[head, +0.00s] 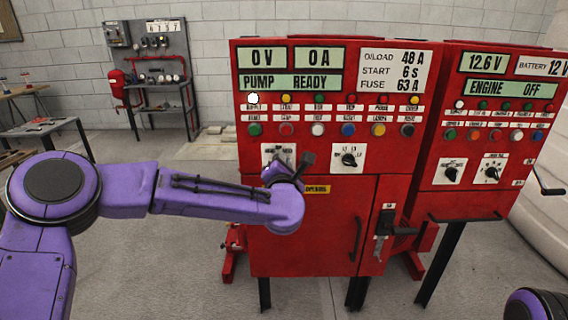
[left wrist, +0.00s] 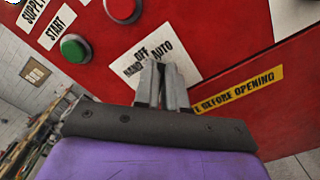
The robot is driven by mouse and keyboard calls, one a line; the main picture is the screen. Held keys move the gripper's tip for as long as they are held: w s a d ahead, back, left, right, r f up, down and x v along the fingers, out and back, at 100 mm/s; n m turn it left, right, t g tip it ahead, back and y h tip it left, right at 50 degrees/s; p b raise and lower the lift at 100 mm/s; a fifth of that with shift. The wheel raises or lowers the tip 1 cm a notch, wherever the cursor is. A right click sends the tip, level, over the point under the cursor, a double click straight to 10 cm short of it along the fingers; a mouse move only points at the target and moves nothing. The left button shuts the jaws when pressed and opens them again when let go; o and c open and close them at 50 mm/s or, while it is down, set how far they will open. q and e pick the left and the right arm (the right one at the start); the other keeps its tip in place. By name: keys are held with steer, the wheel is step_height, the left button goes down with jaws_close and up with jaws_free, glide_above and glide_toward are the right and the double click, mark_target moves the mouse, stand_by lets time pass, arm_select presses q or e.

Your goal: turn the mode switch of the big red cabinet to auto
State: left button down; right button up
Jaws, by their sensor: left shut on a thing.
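The big red cabinet (head: 312,220) stands in the middle of the head view, its display reading PUMP READY. Its mode switch plate (head: 270,150) is partly covered by my left gripper (head: 290,164). In the left wrist view the white plate (left wrist: 130,52) shows the labels HAND, OFF and AUTO. The two fingers of my left gripper (left wrist: 163,84) are close together at the plate, below OFF and AUTO, shut on the mode switch knob. The fingers hide the knob, so its pointing direction cannot be told. My right gripper is out of view.
Coloured buttons (head: 317,129) sit just above the plate. To the right are another selector switch (head: 349,158), the door handle (head: 356,239) and a lever (head: 384,225). A second red cabinet (head: 470,203) stands at the right. The floor at front left is mostly clear.

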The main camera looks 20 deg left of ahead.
arm_select(q)
steer(key=c, duration=1.2)
jaws_free()
steer(key=b+v, duration=0.3)
steer(key=v, duration=0.7)
steer(key=shift+s, duration=0.25)
